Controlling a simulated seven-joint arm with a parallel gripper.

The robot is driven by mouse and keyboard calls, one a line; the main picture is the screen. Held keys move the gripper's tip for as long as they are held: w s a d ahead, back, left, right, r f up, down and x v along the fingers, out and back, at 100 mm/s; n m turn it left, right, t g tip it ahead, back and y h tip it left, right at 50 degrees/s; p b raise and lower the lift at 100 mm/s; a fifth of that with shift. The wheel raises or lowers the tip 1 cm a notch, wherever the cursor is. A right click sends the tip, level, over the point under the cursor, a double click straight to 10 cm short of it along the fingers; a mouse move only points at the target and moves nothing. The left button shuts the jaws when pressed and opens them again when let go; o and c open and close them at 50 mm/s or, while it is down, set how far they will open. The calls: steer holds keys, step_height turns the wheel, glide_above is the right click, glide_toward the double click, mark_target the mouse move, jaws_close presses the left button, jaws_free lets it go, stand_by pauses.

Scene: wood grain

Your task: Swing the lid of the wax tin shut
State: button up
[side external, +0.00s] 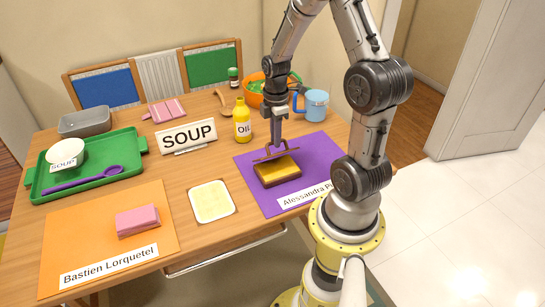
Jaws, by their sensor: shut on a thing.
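What looks like the wax tin, a brown box with a yellow top (278,171), sits on the purple mat (318,152). A thin brown bar or frame (262,156) rises at its back edge; it may be the lid or a handle, and I cannot tell which. My gripper (278,146) points down over the back of the box. It is shut on the brown frame, as far as the small view shows. The fingertips and any hinge are too small to make out.
An oil bottle (242,120), a SOUP sign (187,136), an orange bowl (257,98) and a blue mug (316,105) stand behind. A pale yellow square (212,202) lies left of the purple mat. A pink block (138,220) rests on the orange mat (78,226). A green tray (125,150) is far left.

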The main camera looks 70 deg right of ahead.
steer(key=shift+s+a+f, duration=0.6)
steer(key=shift+s+a, duration=0.1)
steer(key=shift+a+f, duration=0.1)
steer(key=shift+s+a+f, duration=0.5)
steer(key=shift+s+f, duration=0.1)
steer(key=shift+f, duration=0.1)
stand_by(0.3)
